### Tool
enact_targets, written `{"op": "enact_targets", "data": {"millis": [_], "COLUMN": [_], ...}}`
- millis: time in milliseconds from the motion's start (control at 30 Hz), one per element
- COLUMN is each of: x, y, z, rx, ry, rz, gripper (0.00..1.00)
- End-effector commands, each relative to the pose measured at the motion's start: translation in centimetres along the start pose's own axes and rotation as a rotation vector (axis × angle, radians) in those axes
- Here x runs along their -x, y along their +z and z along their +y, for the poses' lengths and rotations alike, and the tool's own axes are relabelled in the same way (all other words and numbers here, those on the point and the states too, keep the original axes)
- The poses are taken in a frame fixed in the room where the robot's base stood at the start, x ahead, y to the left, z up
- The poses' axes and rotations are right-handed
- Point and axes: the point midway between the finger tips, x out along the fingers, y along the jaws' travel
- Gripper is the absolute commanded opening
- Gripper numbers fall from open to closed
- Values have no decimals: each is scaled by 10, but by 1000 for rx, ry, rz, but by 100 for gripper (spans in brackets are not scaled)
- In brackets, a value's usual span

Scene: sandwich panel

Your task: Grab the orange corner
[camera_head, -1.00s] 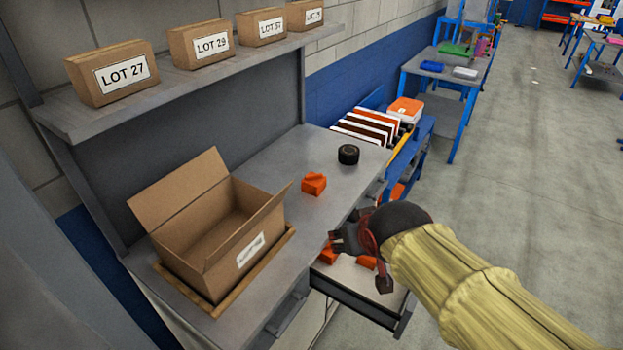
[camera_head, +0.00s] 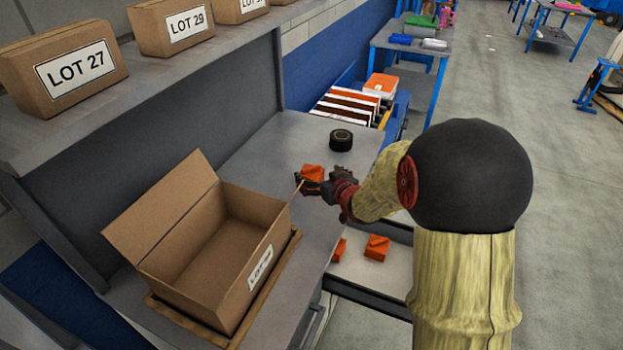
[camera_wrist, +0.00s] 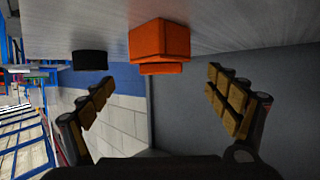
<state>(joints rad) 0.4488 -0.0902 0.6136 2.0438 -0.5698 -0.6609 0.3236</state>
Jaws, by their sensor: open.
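An orange corner (camera_head: 312,173) lies on the grey workbench top, right of the open cardboard box. My gripper (camera_head: 312,186) is at its near side in the head view, partly in front of it. In the wrist view the orange corner (camera_wrist: 160,45) is centred between and beyond the two open fingers (camera_wrist: 165,95). The fingers stand apart with nothing between their tips. Two more orange corners lie in the open drawer below the bench: one (camera_head: 376,247) in clear view, one (camera_head: 339,250) partly hidden by the bench edge.
An open cardboard box (camera_head: 167,225) stands on a wooden tray (camera_head: 187,317) at the left of the bench. A black roll (camera_head: 341,140) sits behind the orange corner; it also shows in the wrist view (camera_wrist: 90,60). Labelled boxes line the shelf (camera_head: 150,88) above. The open drawer (camera_head: 350,275) juts out below.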

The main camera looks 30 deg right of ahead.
Motion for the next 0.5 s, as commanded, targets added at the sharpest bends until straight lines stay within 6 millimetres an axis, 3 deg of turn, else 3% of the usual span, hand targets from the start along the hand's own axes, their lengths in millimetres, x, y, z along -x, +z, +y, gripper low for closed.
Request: {"op": "enact_targets", "data": {"millis": [300,500], "x": [-42,-55], "y": [-3,-5], "z": [-1,-1], "rx": [0,1], "ry": [0,1], "rz": [-1,-1], "gripper": [89,89]}}
